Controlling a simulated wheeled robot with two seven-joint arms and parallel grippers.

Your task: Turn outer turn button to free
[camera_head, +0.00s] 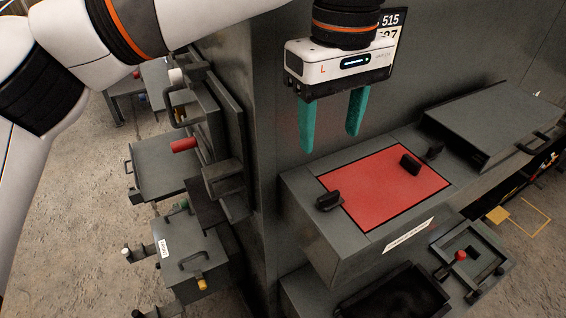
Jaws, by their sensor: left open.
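A red panel (370,190) lies in the top of a grey box. A black turn button (328,201) sits at its left edge and seems to lap over the red. A second black turn button (435,151) sits on the grey rim past the far right edge. I cannot tell which of the two is the outer one. A black knob (410,164) stands on the red panel. My left gripper (333,140) points down above and behind the panel, its two teal fingers wide apart with nothing between them. My right gripper is not in view.
A grey wall (300,150) rises behind the box. A grey lid with a handle (490,118) is at the right. A small tray with a red knob (470,255) is lower right. Handled grey boxes (190,250) and a red grip (184,145) are left of the wall's corner.

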